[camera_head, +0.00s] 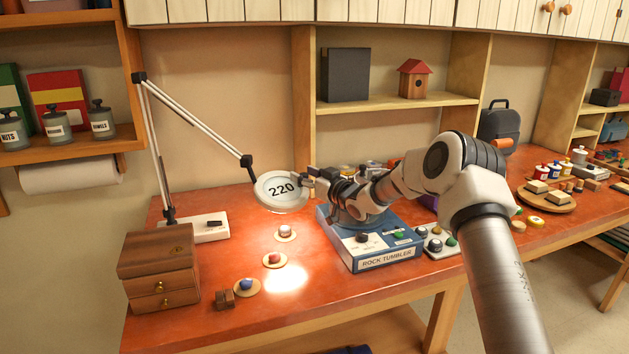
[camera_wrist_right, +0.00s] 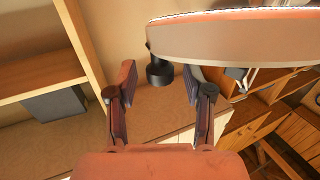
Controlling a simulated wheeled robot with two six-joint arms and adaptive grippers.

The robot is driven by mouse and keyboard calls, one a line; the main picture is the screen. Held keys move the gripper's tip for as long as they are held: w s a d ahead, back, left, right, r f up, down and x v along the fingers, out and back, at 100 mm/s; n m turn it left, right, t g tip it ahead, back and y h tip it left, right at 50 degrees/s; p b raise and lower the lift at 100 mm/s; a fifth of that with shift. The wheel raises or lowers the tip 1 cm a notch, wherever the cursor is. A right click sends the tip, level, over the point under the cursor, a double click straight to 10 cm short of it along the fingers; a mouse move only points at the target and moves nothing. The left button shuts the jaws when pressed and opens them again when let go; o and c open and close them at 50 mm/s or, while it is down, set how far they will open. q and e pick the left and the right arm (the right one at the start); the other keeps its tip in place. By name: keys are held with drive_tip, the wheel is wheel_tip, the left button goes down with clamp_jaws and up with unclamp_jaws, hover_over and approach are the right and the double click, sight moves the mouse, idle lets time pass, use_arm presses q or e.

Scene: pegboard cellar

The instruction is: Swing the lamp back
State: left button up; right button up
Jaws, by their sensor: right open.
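My right gripper (camera_head: 309,180) is at the right edge of the head. In the wrist view the pale head (camera_wrist_right: 235,38) crosses the top, with a black knob (camera_wrist_right: 160,72) under its rim. The open jaws (camera_wrist_right: 159,82) stand on either side of the knob's line; I cannot tell whether the knob is between them. My left gripper is out of view.
A blue rock tumbler (camera_head: 375,252) stands below my right arm. Small stones on round discs (camera_head: 273,260) lie under the lamp. A wooden drawer box (camera_head: 160,265) is at the left. Shelves (camera_head: 420,102) rise behind. The front of the worktop is mostly clear.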

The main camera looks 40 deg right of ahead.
drive_tip(key=s+d, duration=0.1)
drive_tip(key=s, duration=1)
drive_tip(key=shift+w+f, duration=0.1)
